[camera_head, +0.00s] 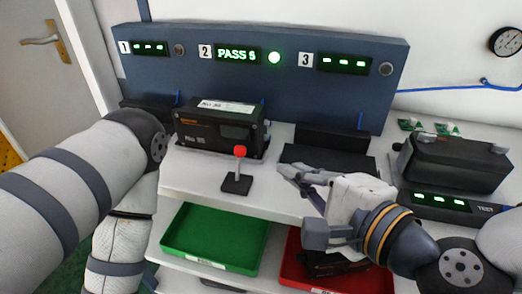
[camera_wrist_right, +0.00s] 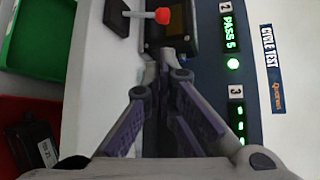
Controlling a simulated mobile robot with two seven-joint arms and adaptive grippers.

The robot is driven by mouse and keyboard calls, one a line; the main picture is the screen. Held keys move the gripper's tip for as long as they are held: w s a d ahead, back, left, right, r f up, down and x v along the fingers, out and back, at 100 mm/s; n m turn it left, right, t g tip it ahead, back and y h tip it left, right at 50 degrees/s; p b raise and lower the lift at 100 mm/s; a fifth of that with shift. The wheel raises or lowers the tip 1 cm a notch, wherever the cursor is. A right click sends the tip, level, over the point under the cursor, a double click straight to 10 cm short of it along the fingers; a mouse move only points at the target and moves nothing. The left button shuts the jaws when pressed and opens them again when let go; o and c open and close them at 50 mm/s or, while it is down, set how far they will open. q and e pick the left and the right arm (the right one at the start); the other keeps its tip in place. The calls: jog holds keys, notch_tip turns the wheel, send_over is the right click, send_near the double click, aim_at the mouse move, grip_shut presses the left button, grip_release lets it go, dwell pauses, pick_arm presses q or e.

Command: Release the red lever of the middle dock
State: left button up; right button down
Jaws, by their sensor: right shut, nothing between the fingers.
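The red lever of the middle dock has a red ball knob (camera_head: 240,150) on a short stem, standing roughly upright on a small black base (camera_head: 237,185). The knob also shows at the top of the right wrist view (camera_wrist_right: 162,15). Behind it sits a black positioner box (camera_head: 208,130) in dock 2. The dock 2 display (camera_head: 237,54) reads "PASS" and a further character, with a green lamp (camera_head: 274,57) lit beside it. My right gripper (camera_head: 286,171) is shut and empty, right of the lever and apart from it. My left gripper is out of view.
Dock 3's black cradle (camera_head: 332,138) is empty. A green tray (camera_head: 215,236) and a red tray (camera_head: 300,271) holding a black box lie on the shelf below. A dark unit (camera_head: 455,160) sits on a test stand at right. My left arm covers part of dock 1.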

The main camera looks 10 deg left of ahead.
jog(key=shift+w+a+f+b, duration=0.8)
jog(key=shift+f+b, duration=0.1)
jog(key=shift+b, duration=0.1)
pick_arm(q)
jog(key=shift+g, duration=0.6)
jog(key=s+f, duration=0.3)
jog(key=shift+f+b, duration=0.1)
jog(key=shift+b, duration=0.2)
pick_arm(e)
send_near(249, 146)
jog(key=x, duration=0.4)
jog(key=shift+w+a, duration=0.2)
